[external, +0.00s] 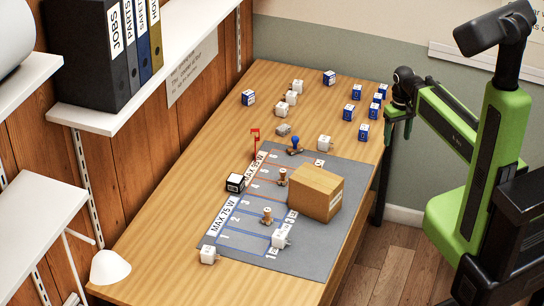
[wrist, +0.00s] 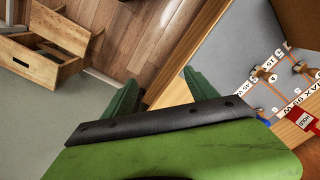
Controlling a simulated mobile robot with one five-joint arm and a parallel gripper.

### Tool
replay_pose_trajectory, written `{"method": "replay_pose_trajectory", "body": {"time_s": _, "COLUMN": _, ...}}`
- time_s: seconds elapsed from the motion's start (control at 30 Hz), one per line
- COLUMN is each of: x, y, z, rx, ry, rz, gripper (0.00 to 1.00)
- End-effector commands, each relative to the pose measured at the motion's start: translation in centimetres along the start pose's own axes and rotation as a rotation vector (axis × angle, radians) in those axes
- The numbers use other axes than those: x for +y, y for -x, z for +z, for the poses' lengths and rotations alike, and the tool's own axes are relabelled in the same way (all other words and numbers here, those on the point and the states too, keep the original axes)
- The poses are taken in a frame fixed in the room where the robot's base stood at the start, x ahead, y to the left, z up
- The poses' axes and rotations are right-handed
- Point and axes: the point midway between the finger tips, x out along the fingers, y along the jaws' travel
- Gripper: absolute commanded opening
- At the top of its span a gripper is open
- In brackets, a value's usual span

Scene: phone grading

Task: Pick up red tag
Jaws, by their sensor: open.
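The red tag (external: 255,136) stands upright like a small flag at the left edge of the grey mat, near the MAX 95 W strip, in the external view. In the wrist view the red tag (wrist: 305,121), lettered HOLD, is at the right edge, partly cut off. My gripper (external: 399,127) hangs at the right edge of the table, well to the right of the tag. In the wrist view its green fingers (wrist: 160,93) are apart with nothing between them. The green arm cover hides the lower middle of that view.
A cardboard box (external: 316,191) stands on the grey mat (external: 300,256), with small wooden pegs and a blue-topped one (external: 295,146) nearby. Several white and blue cubes are scattered at the back of the table (external: 215,130). A wooden drawer box (wrist: 45,50) shows in the wrist view.

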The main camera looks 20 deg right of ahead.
Motion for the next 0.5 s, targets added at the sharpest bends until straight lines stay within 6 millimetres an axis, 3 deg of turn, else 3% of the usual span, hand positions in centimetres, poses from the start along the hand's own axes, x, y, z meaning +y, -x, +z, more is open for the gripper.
{"method": "replay_pose_trajectory", "body": {"time_s": 0.37, "x": 0.0, "y": 0.0, "z": 0.0, "rx": 0.0, "ry": 0.016, "rz": 0.0, "gripper": 0.75}}
{"method": "replay_pose_trajectory", "body": {"time_s": 0.5, "x": -0.4, "y": 0.0, "z": -1.4, "rx": 0.033, "ry": 0.167, "rz": -0.015, "gripper": 0.75}}
